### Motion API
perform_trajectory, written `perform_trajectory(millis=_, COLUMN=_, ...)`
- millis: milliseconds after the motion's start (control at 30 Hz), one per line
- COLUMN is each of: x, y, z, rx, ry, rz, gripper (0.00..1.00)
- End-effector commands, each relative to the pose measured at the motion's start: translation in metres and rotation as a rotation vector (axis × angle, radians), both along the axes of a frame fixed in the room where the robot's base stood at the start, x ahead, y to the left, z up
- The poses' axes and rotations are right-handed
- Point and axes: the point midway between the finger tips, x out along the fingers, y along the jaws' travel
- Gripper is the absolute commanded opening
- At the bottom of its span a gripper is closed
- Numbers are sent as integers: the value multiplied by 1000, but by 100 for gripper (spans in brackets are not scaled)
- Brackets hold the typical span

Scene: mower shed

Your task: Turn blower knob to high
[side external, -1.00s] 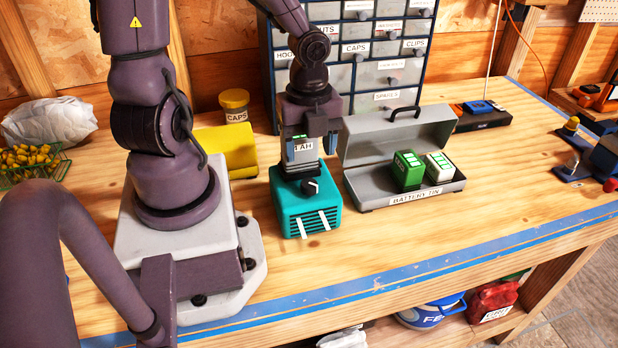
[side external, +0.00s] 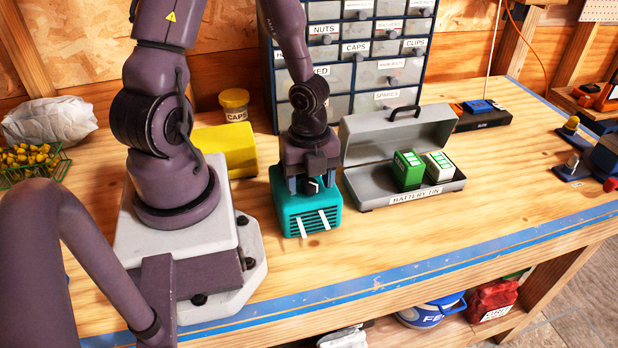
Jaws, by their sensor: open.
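The teal blower (side external: 306,222) stands on the bench with white strips across its dark front grille. Its dark knob (side external: 313,185) is on the upper front and shows in part under my gripper; its pointer setting is too small to read. My gripper (side external: 312,187) is open, pointing down, with one blue-grey finger on each side of the knob. I cannot tell whether the fingers touch it. The back of the blower's top is hidden behind my gripper.
Right of the blower, an open grey battery tin (side external: 455,185) holds a green battery (side external: 408,170) and a green-and-white one (side external: 440,165). A yellow box (side external: 225,150) stands to the left. A drawer cabinet (side external: 345,70) stands behind. The bench front is clear.

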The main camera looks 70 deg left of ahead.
Motion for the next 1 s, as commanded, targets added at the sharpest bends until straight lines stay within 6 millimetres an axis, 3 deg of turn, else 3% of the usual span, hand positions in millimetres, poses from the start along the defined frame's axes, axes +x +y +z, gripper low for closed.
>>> perform_trajectory(millis=300, x=0, y=0, z=-1, rx=-1, ry=0, rz=0, gripper=61)
perform_trajectory(millis=533, x=0, y=0, z=-1, rx=0, ry=0, rz=0, gripper=12)
perform_trajectory(millis=667, x=0, y=0, z=-1, rx=0, ry=-1, rz=15, gripper=11)
perform_trajectory(millis=1000, x=1, y=0, z=-1, rx=1, ry=-2, rz=265, gripper=11)
